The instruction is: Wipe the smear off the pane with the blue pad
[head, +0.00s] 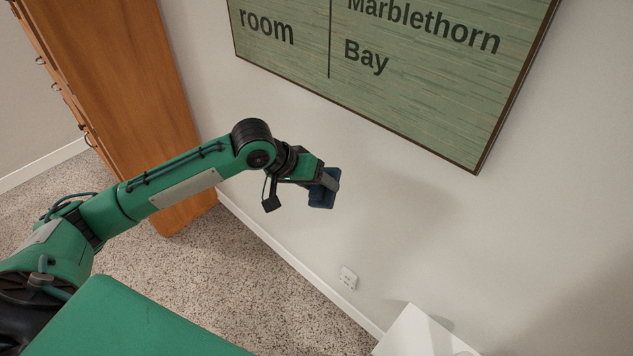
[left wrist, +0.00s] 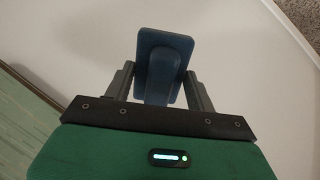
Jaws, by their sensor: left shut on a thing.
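The blue pad (head: 323,190) is a dark blue block at the end of my left arm in the head view. My left gripper (head: 316,183) is shut on it, in front of the wall and below the sign. In the left wrist view the blue pad (left wrist: 164,62) shows between the two fingers of my left gripper (left wrist: 161,88), held by its raised grip. The pane is the green framed sign (head: 400,65) on the wall, lettered "room" and "Marblethorn Bay"; its upper part is out of frame. No smear can be made out on the part in view. My right gripper is not in view.
A wooden cabinet (head: 135,90) stands at the left. A white box-like piece (head: 425,335) stands against the wall at the lower right. A wall socket (head: 348,277) sits low on the wall. The wall around the pad is clear.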

